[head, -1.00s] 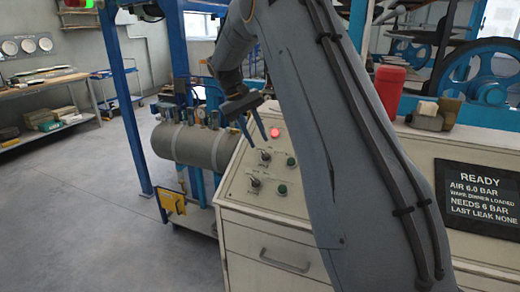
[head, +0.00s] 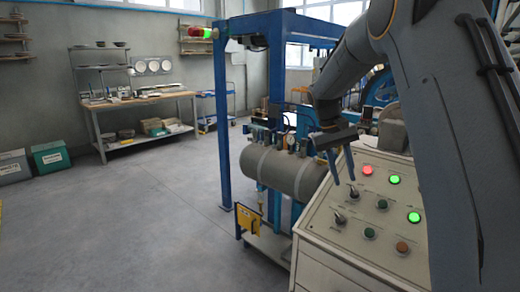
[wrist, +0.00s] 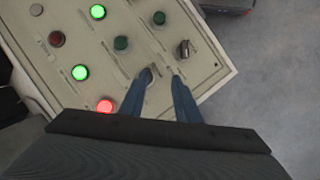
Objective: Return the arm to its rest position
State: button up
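My gripper (head: 344,181) hangs at the end of my arm, its two blue fingers pointing down and apart, with nothing held between them. In the head view it is by the upper left edge of the sloped control panel (head: 326,232). In the wrist view the gripper (wrist: 160,78) is over the panel (wrist: 125,68), and a selector switch (wrist: 147,75) shows by the left fingertip. I cannot tell the height of the gap. A lit red lamp (head: 367,170) and two lit green lamps (head: 395,179) show on the panel. My arm hides the panel's right side.
A grey tank (head: 283,171) lies behind the panel under a blue frame (head: 222,125) with a signal light (head: 201,32). A yellow plate (head: 247,219) stands low at its front. A workbench (head: 140,100) and bins (head: 50,158) are at the back left. The floor at left is clear.

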jog(key=s+a+f+t+y, duration=0.1)
jog(key=s+a+f, duration=0.2)
jog(key=s, duration=0.6)
jog(key=s+a+f+y, duration=0.1)
jog(key=s+a+f, duration=0.2)
jog(key=s, duration=0.7)
jog(key=s+a+f+t+y, duration=0.1)
jog(key=s+a+f, duration=0.2)
jog(key=s, duration=0.7)
jog(key=shift+f+n+t, duration=0.3)
jog(key=shift+f, duration=0.6)
jog(key=shift+s+a, duration=0.1)
